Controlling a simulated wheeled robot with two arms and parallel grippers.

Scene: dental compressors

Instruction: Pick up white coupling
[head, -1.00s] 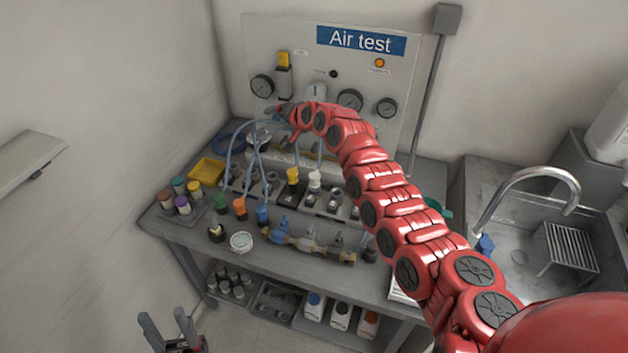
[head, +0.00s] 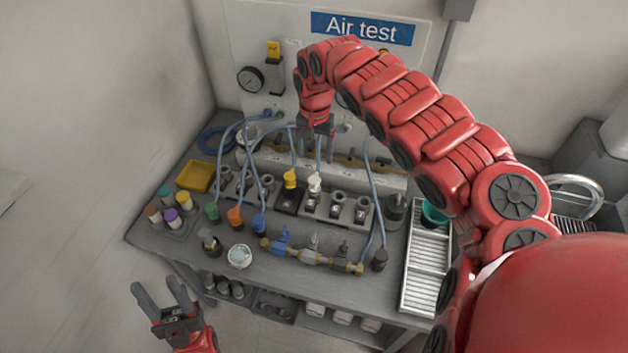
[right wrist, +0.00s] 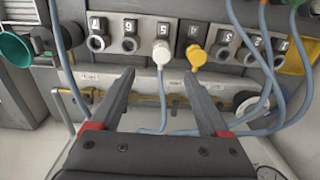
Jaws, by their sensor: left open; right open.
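The white coupling (head: 314,184) stands in a socket of the numbered row on the bench, just right of the yellow coupling (head: 290,179). In the right wrist view the white coupling (right wrist: 161,52) has a pale hose running from it, and the yellow coupling (right wrist: 196,55) sits beside it. My right gripper (head: 317,130) is open and empty, pointing down above and behind the white coupling. In the right wrist view its fingertips (right wrist: 160,75) stand apart, with the white coupling beyond the gap. My left gripper (head: 157,288) is open and empty, left of the bench front.
Blue hoses (head: 372,175) arch over the bench near the socket row. Green, orange and blue couplings (head: 259,221) stand in front at left. A brass manifold (head: 310,256) lies at the front.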

